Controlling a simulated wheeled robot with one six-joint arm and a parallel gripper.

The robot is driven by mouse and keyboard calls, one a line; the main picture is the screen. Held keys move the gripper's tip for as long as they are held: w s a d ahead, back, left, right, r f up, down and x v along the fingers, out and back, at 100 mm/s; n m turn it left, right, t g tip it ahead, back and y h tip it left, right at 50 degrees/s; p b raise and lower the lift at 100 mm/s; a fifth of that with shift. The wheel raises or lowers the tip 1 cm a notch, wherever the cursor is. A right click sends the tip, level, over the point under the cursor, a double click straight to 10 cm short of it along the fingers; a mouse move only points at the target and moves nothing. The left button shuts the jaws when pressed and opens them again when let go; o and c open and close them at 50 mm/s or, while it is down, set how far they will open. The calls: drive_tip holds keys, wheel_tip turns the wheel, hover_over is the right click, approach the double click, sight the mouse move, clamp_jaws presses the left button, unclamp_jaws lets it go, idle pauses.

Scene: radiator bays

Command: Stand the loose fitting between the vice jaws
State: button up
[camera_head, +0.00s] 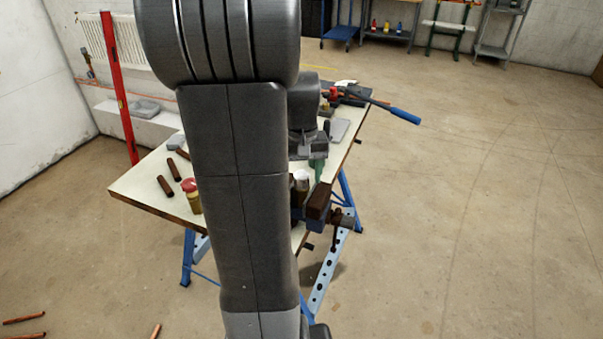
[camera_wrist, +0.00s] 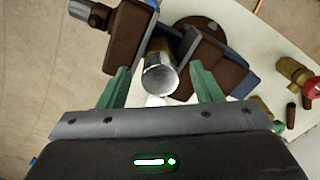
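In the head view the fitting (camera_head: 301,177) looks upright, beside the brown jaw of the blue vice (camera_head: 319,201). My gripper (camera_wrist: 162,80) has green fingers, spread open, one on each side of the fitting, with a visible gap on both sides. In the head view part of the gripper (camera_head: 318,168) shows just above the vice. The fitting's foot is hidden.
The vice is at the near edge of a pale workbench (camera_head: 140,190) on blue legs. A blue-handled tool (camera_head: 403,115) overhangs the far right edge. Floor at right is clear.

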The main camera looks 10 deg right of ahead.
wheel_tip(320, 180, up, 14)
idle(0.7)
drive_tip(key=shift+f, duration=0.15)
wheel_tip(320, 180, down, 14)
drive_tip(key=shift+r, duration=0.1)
drive_tip(key=shift+w+r+p, duration=0.1)
drive_tip(key=shift+r+p, duration=0.4)
drive_tip(key=shift+r, duration=0.6)
